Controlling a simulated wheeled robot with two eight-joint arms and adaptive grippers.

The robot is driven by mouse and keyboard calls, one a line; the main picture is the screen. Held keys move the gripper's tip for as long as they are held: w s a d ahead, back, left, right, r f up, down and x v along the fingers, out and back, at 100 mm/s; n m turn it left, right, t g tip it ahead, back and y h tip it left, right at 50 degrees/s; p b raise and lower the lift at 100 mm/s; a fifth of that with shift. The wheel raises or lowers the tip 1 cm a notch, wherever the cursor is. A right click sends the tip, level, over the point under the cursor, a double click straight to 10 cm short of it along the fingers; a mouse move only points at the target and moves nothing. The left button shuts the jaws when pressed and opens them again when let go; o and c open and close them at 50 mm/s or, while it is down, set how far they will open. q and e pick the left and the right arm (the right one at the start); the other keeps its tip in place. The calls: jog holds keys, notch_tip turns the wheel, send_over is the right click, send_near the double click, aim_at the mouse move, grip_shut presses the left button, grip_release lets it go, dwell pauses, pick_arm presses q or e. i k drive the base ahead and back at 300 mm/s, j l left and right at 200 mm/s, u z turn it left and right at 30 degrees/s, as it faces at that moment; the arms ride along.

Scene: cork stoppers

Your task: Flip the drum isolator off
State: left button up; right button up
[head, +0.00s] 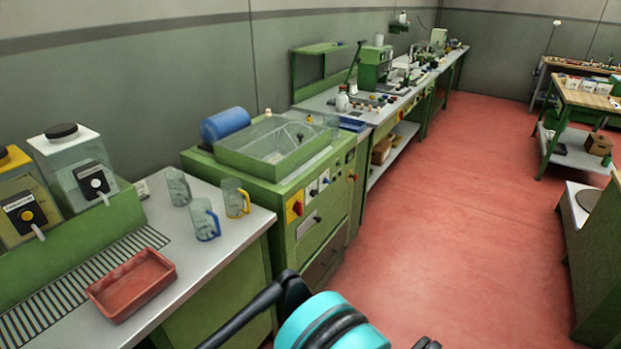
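A red rotary handle on a yellow plate, which looks like the isolator (296,207), is on the front panel of the green machine (235,188), at its left end. The handle's exact angle is too small to read. The machine has an open-topped glazed tub (272,145) and a blue cylinder (225,124) behind it. Small knobs and a dark switch are to the right of the isolator. A teal and black part of my arm shows at the bottom centre, in front of and below the machine. I see neither gripper's fingertips clearly.
A grey-topped bench (185,240) at left holds glass jugs (205,219), a red tray (131,285) and two dispensers (72,167). Another bench (400,90) runs behind the machine. The red floor (450,200) to the right is open. A wooden table stands at far right.

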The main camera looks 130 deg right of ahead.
aim_at(298, 208)
jog(key=z, duration=4.1)
